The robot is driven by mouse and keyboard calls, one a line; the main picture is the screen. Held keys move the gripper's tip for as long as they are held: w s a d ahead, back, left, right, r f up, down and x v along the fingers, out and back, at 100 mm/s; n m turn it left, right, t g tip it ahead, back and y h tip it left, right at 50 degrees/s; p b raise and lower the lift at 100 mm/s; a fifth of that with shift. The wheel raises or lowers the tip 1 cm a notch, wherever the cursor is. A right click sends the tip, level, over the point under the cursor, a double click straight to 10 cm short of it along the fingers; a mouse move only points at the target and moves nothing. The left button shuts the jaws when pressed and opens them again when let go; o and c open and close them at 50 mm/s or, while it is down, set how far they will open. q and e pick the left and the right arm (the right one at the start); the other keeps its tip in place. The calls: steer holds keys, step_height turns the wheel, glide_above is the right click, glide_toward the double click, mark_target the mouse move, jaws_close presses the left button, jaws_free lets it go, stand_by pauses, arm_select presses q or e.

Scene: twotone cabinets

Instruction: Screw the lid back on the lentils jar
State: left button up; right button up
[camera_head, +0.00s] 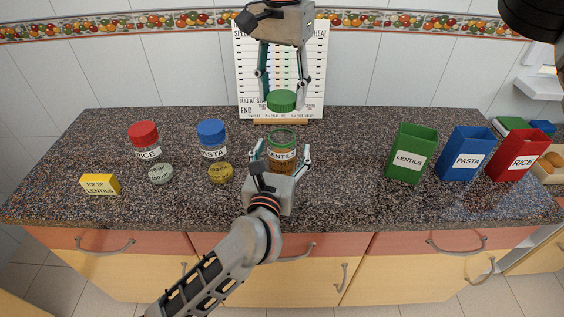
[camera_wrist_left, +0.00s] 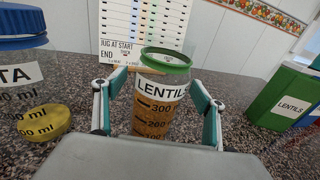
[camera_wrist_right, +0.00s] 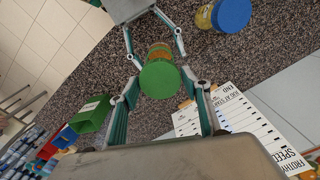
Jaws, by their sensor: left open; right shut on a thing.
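The lentils jar (camera_head: 281,158) stands upright on the counter, with a green rim and brown contents; it also shows in the left wrist view (camera_wrist_left: 156,112). My left gripper (camera_head: 281,156) is open, with its fingers on either side of the jar; the left wrist view shows gaps beside it. My right gripper (camera_head: 284,97) is above the jar, shut on the green lid (camera_head: 282,101). The lid is apart from the jar's mouth in the head view. In the right wrist view the lid (camera_wrist_right: 160,80) partly covers the jar.
The red-lidded rice jar (camera_head: 144,140) and blue-lidded pasta jar (camera_head: 212,140) stand left. Green (camera_head: 411,154), blue (camera_head: 461,154) and red (camera_head: 515,155) boxes stand right. A chart board (camera_head: 250,85) stands behind.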

arm_select(q)
steer(key=c, duration=1.7)
arm_select(e)
steer(key=shift+f, duration=2.45)
steer(key=shift+f, duration=0.1)
steer(key=shift+f, duration=0.85)
steer(key=shift+f, duration=0.5)
